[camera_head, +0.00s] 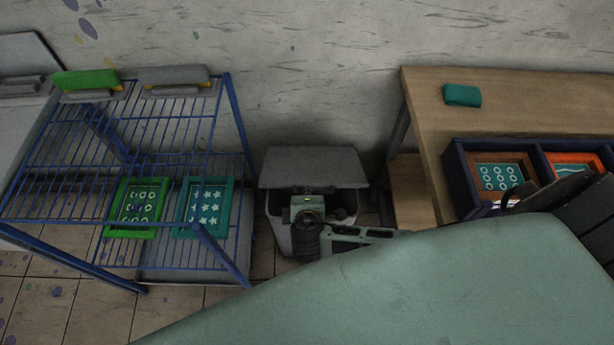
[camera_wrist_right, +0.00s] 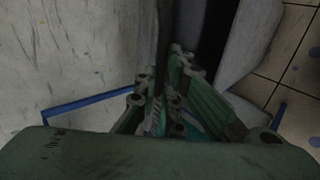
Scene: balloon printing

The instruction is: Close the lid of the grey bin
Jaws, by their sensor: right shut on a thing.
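The grey bin (camera_head: 283,237) stands on the floor against the wall, between the blue rack and the wooden table. Its flat grey lid (camera_head: 314,166) is raised, with the dark opening showing below its front edge. My right gripper (camera_head: 308,200) is at the lid's front edge, in front of the opening. In the right wrist view its fingers (camera_wrist_right: 170,75) are closed together at a thin dark edge, which looks like the lid's rim. A black gap and a grey bin wall (camera_wrist_right: 250,50) lie to the right of it. My left gripper is not in view.
The blue wire rack (camera_head: 238,125) stands close on the left, holding green (camera_head: 137,207) and teal (camera_head: 205,207) frames. The wooden table (camera_head: 520,105) is on the right, with a teal block (camera_head: 462,95) and a dark divided box (camera_head: 463,185). My right arm covers the lower right.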

